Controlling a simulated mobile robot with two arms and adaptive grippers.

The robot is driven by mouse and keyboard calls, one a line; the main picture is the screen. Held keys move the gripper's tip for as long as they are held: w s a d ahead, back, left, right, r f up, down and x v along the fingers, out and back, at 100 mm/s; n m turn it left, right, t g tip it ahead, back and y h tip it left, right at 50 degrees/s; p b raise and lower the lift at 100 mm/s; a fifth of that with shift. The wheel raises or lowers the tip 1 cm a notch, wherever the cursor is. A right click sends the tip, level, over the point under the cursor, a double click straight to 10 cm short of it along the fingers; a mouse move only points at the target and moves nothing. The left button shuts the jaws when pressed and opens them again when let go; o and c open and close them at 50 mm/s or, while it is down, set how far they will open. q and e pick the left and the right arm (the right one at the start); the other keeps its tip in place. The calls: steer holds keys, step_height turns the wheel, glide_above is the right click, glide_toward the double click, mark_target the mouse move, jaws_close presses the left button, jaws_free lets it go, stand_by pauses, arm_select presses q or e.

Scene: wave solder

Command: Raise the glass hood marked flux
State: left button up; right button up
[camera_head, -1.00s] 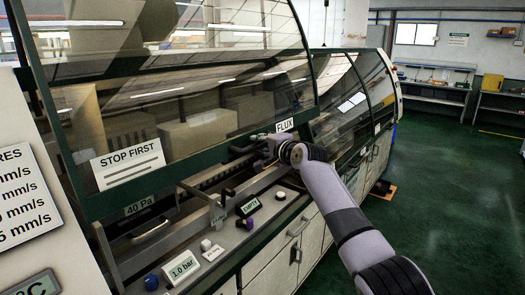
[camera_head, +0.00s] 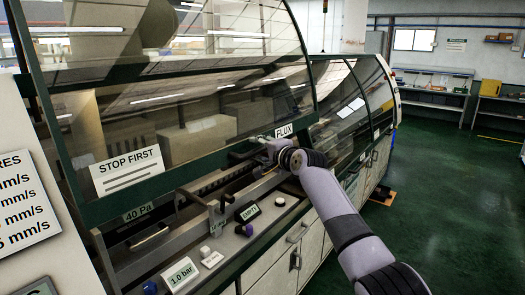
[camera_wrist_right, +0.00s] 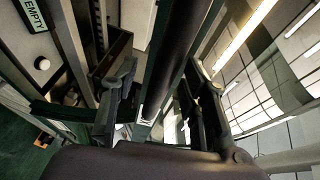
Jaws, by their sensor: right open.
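The glass hood marked flux (camera_head: 205,105) is a large clear pane in a dark green frame, in the head view. Its FLUX label (camera_head: 291,129) sits at the right end of the lower frame edge. A gap shows beneath that edge, above the machine's rails. My right gripper (camera_head: 262,149) is at the lower edge, just below and left of the label. In the wrist view, the open fingers (camera_wrist_right: 160,105) stand either side of a thick dark bar (camera_wrist_right: 178,45). I cannot tell whether they touch it. My left gripper is not in view.
A second glass hood (camera_head: 345,100) stands just right of my arm. Below the flux hood, a ledge carries an EMPTY sign (camera_head: 249,212), a 1.0 bar sign (camera_head: 181,273) and several knobs. The green floor (camera_head: 445,190) at the right is clear.

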steer(key=v, duration=1.2)
stand_by(0.3)
